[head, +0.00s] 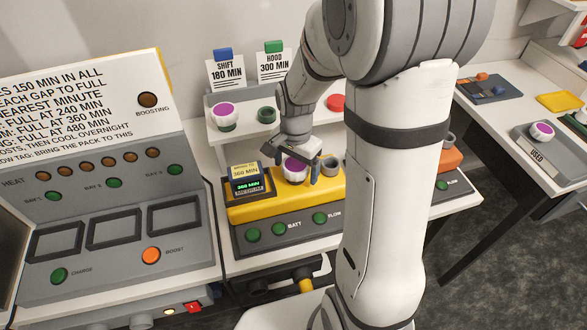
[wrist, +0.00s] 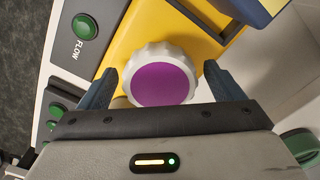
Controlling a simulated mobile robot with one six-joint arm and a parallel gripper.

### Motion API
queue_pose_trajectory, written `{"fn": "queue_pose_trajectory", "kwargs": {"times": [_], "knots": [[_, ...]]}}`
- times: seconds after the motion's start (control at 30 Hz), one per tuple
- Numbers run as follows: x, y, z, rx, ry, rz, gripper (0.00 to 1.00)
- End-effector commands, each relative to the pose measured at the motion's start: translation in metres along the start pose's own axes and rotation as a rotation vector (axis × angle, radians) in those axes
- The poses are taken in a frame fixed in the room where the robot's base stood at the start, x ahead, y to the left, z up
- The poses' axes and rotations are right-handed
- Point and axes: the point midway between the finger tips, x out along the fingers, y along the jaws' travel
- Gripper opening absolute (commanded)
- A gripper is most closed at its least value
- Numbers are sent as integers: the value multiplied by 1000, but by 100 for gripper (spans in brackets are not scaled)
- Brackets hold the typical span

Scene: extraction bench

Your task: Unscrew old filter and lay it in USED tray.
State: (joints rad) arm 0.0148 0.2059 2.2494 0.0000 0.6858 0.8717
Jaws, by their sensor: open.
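A white ribbed filter with a purple top (head: 295,167) sits on the yellow unit (head: 240,212). In the wrist view the filter (wrist: 160,84) lies between the two fingers of my gripper (wrist: 160,70), with the fingers spread either side of it. My gripper (head: 293,163) is open and reaches down around the filter from above. The USED tray (head: 533,152) is on the bench at the far right. A white piece with a purple top (head: 542,130) rests in that tray.
The shelf behind holds another purple-topped piece (head: 223,111) and a red one (head: 336,102). A floor gap separates the benches.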

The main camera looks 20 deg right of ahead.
Motion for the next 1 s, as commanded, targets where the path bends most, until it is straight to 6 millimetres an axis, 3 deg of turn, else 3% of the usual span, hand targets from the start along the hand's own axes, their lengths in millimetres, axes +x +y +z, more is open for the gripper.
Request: {"fn": "queue_pose_trajectory", "kwargs": {"times": [0.63, 0.8, 1.0], "knots": [[0, 0, 0, 833, 0, 0, 87], [0, 0, 0, 936, 0, 0, 87], [0, 0, 0, 940, 0, 0, 87]]}}
